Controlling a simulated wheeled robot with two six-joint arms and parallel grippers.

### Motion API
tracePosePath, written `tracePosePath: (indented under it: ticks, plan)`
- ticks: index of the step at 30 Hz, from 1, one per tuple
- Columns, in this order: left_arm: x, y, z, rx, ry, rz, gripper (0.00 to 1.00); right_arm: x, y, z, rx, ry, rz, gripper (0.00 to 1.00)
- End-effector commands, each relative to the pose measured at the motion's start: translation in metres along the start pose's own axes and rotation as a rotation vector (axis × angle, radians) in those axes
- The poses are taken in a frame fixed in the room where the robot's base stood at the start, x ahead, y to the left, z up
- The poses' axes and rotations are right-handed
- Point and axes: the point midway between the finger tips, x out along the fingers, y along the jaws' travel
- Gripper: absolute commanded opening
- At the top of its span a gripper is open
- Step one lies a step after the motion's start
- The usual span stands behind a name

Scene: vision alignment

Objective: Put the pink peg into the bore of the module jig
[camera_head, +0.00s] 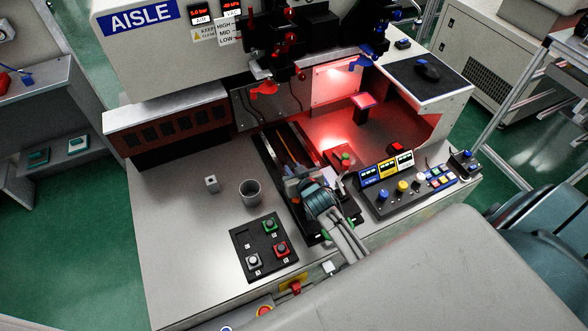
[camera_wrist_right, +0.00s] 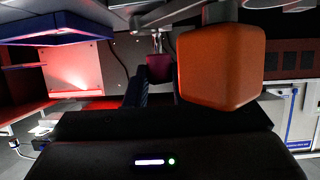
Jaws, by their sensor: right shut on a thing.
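My right gripper (camera_head: 300,180) is over the dark rail fixture at the front middle of the bench. In the right wrist view its dark fingers (camera_wrist_right: 157,90) are closed around a dark pink piece (camera_wrist_right: 158,68), which looks like the pink peg. The peg cannot be made out in the head view. I cannot tell for certain which part is the module jig. A small light block with a dark hole (camera_head: 212,184) stands on the bench left of the gripper. My left gripper is not in view.
A grey cup (camera_head: 250,193) and a black button panel (camera_head: 264,248) stand left of the gripper. A control box (camera_head: 402,183) is to its right. The red-lit machine bay (camera_head: 340,125) is behind. An orange block (camera_wrist_right: 222,65) looms in the wrist view.

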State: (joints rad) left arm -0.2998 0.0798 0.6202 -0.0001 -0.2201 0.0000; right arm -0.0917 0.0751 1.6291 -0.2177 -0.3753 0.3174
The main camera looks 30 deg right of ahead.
Motion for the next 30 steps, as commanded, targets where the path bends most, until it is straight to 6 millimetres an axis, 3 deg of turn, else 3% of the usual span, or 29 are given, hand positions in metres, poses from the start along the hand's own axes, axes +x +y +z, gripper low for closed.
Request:
tracePosePath:
  ticks: [14, 15, 18, 30]
  plan:
    - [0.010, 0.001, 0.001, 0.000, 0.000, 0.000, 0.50, 0.005, 0.000, 0.012, 0.000, 0.000, 0.000, 0.01]
    - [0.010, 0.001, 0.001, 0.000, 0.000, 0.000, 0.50, 0.005, 0.000, 0.012, 0.000, 0.000, 0.000, 0.26]
    - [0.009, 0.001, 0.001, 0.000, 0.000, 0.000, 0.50, 0.005, 0.000, 0.012, 0.000, -0.001, 0.000, 0.46]
    - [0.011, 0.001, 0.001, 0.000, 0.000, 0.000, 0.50, -0.001, 0.000, 0.015, 0.000, -0.005, 0.001, 0.48]
